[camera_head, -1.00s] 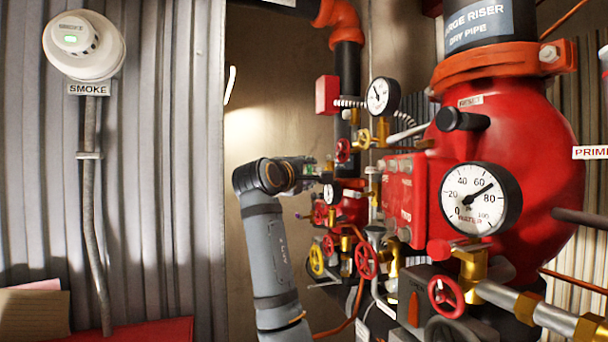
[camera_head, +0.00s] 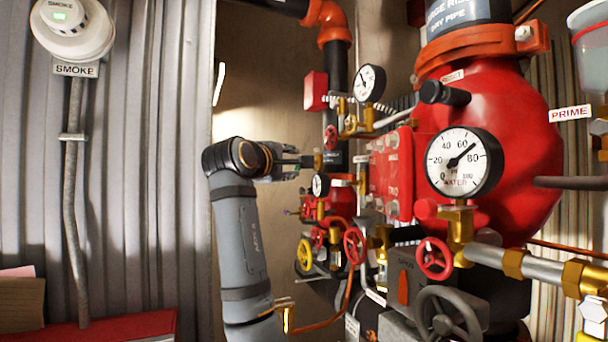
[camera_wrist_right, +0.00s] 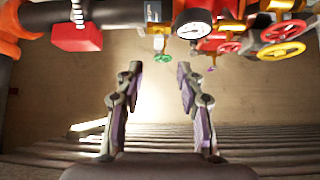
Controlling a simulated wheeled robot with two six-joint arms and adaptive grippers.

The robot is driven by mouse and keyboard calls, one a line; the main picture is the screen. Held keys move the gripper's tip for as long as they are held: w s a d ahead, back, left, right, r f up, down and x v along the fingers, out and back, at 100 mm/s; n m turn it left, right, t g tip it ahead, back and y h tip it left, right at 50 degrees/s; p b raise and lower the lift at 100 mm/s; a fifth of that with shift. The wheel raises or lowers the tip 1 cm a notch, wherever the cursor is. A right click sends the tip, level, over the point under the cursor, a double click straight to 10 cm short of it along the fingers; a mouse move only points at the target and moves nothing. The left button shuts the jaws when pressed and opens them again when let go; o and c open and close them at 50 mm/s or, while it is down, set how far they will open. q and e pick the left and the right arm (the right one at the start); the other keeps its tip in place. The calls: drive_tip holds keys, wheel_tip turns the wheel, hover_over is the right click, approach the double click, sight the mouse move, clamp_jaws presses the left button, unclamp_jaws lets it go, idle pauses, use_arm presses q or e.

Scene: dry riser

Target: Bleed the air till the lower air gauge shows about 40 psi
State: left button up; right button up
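A small round gauge (camera_head: 320,185) with a white face and black rim sits low on the red trim left of the riser. Its reading is too small to make out. A gauge also shows at the top of the right wrist view (camera_wrist_right: 195,22). My right gripper (camera_head: 300,163) is just left of and above the small gauge, pointing right. In the right wrist view its two fingers (camera_wrist_right: 160,75) are apart with nothing between them. A small green handwheel (camera_wrist_right: 162,58) lies beyond the fingertips. My left gripper is not in view.
A large WATER gauge (camera_head: 464,162) reads roughly 65 to 70. An upper gauge (camera_head: 369,82), a red box (camera_head: 315,91), red handwheels (camera_head: 355,245) and a yellow handwheel (camera_head: 305,254) crowd the riser. A corrugated wall (camera_head: 140,180) with a smoke detector (camera_head: 73,30) stands left.

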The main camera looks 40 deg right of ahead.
drive_tip(key=p+x, duration=0.6)
drive_tip(key=x, duration=0.4)
drive_tip(key=shift+d, duration=0.2)
drive_tip(key=shift+r, duration=0.15)
